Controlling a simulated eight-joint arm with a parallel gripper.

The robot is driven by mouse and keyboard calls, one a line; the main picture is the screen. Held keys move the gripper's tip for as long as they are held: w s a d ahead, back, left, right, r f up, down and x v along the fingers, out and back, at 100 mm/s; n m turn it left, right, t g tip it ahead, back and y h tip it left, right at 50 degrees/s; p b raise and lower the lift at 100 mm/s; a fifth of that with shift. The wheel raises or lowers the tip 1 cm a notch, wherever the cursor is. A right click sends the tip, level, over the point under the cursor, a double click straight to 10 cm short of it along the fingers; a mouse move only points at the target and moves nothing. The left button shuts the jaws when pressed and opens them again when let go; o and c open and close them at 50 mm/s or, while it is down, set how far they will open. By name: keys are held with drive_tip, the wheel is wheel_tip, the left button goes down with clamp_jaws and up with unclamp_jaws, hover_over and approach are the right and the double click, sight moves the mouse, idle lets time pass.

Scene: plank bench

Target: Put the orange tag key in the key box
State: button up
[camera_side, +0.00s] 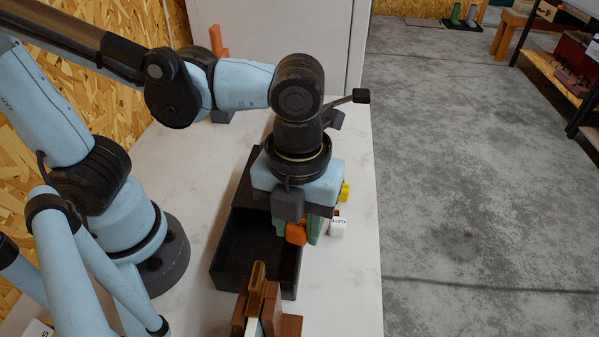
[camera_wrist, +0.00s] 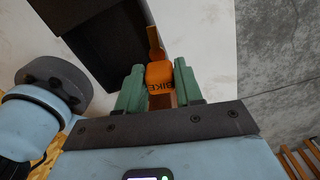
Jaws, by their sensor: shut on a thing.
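The orange tag key (camera_side: 296,234) is held between the green fingers of my gripper (camera_side: 309,228), which is shut on it. In the wrist view the orange tag (camera_wrist: 159,74) sits between the two fingertips (camera_wrist: 160,86) and bears dark letters that look like BIKE. The key box is a dark open tray (camera_side: 236,277) on the bench, left of and below my gripper in the side view. The box (camera_wrist: 92,42) also shows at the upper left in the wrist view, beside the tag. The tag's height above the bench is hard to tell.
A white tag (camera_side: 337,228) and a yellow piece (camera_side: 344,192) are right of my gripper. A wooden holder (camera_side: 288,325) with upright pieces stands in front of the box. An orange object (camera_side: 217,40) stands at the back. The bench's right edge is close by.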

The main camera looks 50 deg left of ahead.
drive_tip(key=m, duration=0.2)
hover_over(255, 254)
drive_tip(key=d, duration=0.2)
drive_tip(key=f, duration=0.1)
drive_tip(key=shift+s+f, duration=0.2)
drive_tip(key=shift+f, duration=1.9)
drive_tip(key=shift+s+f, duration=0.15)
drive_tip(key=shift+f, duration=1.95)
drive_tip(key=shift+f, duration=0.3)
drive_tip(key=o, duration=1)
drive_tip(key=shift+r, duration=0.1)
